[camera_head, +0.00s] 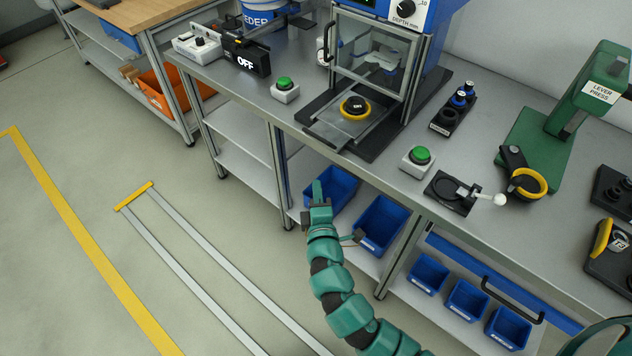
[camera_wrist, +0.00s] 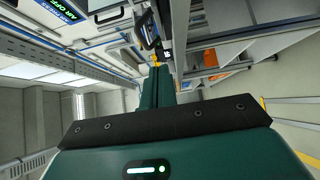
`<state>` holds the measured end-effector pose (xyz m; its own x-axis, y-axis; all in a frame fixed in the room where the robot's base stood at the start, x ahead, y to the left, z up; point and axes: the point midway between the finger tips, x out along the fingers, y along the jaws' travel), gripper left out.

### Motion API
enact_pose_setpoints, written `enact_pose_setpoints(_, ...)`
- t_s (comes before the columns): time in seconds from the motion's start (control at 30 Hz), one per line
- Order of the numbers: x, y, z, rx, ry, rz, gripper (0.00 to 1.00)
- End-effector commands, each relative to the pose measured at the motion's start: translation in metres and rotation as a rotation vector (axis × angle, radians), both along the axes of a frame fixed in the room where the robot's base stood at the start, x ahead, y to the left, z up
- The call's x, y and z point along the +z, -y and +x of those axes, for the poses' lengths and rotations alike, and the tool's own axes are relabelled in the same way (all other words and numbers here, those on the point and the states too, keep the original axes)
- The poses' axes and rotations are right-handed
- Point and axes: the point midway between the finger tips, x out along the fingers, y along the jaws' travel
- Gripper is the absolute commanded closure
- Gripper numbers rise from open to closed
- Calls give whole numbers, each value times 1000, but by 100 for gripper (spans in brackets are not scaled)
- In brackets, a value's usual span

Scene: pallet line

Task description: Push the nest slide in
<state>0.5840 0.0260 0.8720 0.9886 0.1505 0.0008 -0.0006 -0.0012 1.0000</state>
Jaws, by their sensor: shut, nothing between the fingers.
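The nest slide (camera_head: 332,127) is a grey plate that extends out of the front of the blue press, toward the bench's front edge. A round black part with a yellow ring (camera_head: 351,113) sits on it. A clear framed guard (camera_head: 372,52) stands behind the ring. My gripper (camera_head: 317,187) is shut and empty, fingers pointing up in the head view. It is in front of the bench, apart from the slide. In the wrist view its fingertips (camera_wrist: 158,74) are together, with a small yellow thing just beyond them that I cannot identify for certain.
Green push buttons (camera_head: 285,85) and (camera_head: 420,156) stand on either side of the slide. A lever press (camera_head: 575,110) and a fixture with a white knob (camera_head: 455,190) are to the right. Blue bins (camera_head: 382,224) sit on the shelf below, near my arm. Floor at left is open.

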Motion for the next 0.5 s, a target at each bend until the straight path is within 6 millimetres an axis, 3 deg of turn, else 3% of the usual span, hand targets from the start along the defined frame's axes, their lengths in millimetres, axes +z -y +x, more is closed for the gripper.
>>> enact_pose_setpoints(0.07, -1, 1, -5, 2, 0, 0, 96)
enact_pose_setpoints(0.2, -12, 7, -6, -10, 0, -1, 69)
enact_pose_setpoints(0.33, -36, 22, 0, -43, 7, 12, 67)
enact_pose_setpoints(0.5, -35, 30, -1, -49, 54, 59, 67)
